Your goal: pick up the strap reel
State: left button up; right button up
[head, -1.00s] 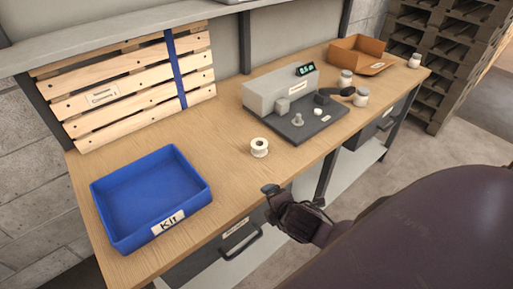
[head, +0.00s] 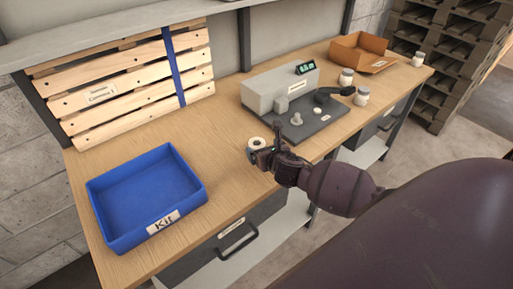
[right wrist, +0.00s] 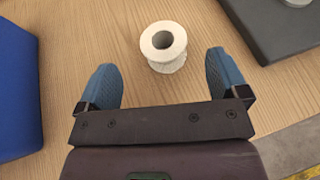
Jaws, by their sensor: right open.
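The strap reel is a small white spool (head: 257,143) standing upright on the wooden bench, between the blue tray and the grey machine. In the right wrist view the reel (right wrist: 164,46) shows its round hole, just ahead of and between the fingertips. My right gripper (head: 264,157) is at the reel's near side, and its fingers partly cover the reel in the head view. In the right wrist view the right gripper (right wrist: 163,78) is open, its two blue pads apart and not visibly touching the reel. My left gripper is not in view.
A blue tray labelled Kit (head: 107,222) is left of the reel. A grey machine with a dark base (head: 318,128) stands close to its right. An open brown box (head: 350,54) and several white jars (head: 361,97) are farther right. A wooden slatted panel (head: 125,88) stands behind the bench.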

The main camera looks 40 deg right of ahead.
aim_at(255, 141)
jog(key=shift+w+d+f, duration=0.1)
jog(key=shift+w+f, duration=0.2)
jog(key=shift+w, duration=0.35)
jog(key=x, duration=0.2)
jog(key=b+x, duration=0.1)
jog(key=x, duration=0.1)
jog(key=shift+d+f, duration=0.15)
jog(key=shift+f, duration=0.35)
jog(key=shift+w+d, duration=0.1)
jog(key=shift+w, duration=0.35)
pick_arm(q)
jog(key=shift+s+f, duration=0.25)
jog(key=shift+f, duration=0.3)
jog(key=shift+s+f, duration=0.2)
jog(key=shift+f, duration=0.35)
pick_arm(e)
jog(key=c, duration=1)
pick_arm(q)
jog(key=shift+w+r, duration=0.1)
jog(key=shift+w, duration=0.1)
pick_arm(e)
jog(key=shift+r, duration=0.1)
